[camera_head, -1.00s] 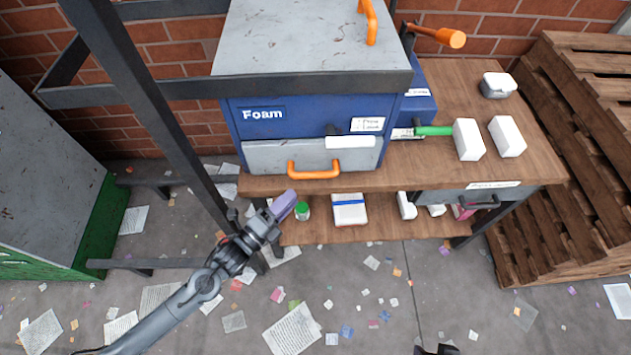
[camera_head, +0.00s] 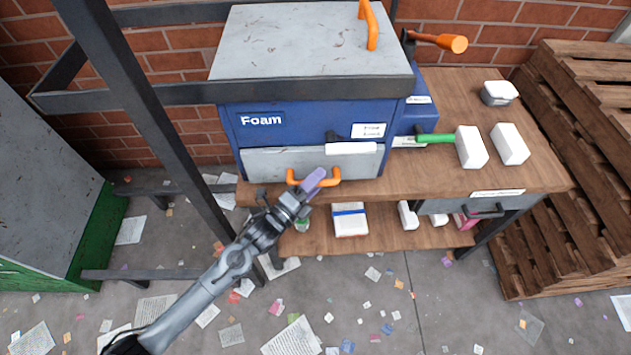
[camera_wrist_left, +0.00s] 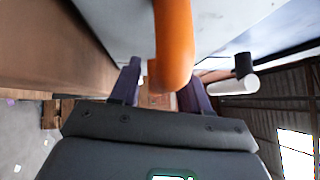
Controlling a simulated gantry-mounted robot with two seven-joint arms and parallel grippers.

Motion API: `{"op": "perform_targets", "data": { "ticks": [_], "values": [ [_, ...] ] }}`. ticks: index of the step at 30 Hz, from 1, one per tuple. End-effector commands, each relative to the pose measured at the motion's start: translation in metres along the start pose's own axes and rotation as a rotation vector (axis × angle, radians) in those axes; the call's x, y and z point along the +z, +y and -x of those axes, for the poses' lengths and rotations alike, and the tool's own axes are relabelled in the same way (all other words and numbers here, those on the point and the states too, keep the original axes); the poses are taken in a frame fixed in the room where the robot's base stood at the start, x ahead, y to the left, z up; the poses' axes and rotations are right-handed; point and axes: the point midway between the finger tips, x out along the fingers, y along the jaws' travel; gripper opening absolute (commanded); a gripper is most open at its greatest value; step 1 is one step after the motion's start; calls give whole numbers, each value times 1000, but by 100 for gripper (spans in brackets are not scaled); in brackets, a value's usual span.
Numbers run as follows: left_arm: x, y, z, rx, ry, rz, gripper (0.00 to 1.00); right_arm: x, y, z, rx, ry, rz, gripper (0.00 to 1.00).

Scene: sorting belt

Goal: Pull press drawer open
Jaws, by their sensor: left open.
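The blue Foam press (camera_head: 300,115) stands on the wooden bench, with a grey front panel (camera_head: 265,162) low on it. An orange handle (camera_head: 333,178) is on that panel. My left gripper (camera_head: 313,182) is at the handle and covers its middle in the head view. In the left wrist view the orange handle (camera_wrist_left: 173,50) comes down between the two purple fingers of my left gripper (camera_wrist_left: 160,88), which stand apart, open. I cannot tell whether a finger touches it. The panel looks closed. My right gripper is not in view.
A grey bench drawer (camera_head: 460,205) with a dark handle is at the right, its label unreadable. White blocks (camera_head: 471,147) lie on the bench top (camera_head: 440,180). A dark frame post (camera_head: 140,110) stands left of the press. Stacked pallets (camera_head: 580,150) are at the right.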

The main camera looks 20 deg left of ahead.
Motion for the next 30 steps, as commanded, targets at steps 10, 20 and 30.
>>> {"op": "perform_targets", "data": {
  "ticks": [10,20,30],
  "values": [
    [0,0,0,0,0,0,31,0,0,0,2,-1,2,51],
    [0,0,0,0,0,0,0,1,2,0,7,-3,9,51],
    [-7,-4,7,1,1,0,0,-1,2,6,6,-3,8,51]
  ]
}}
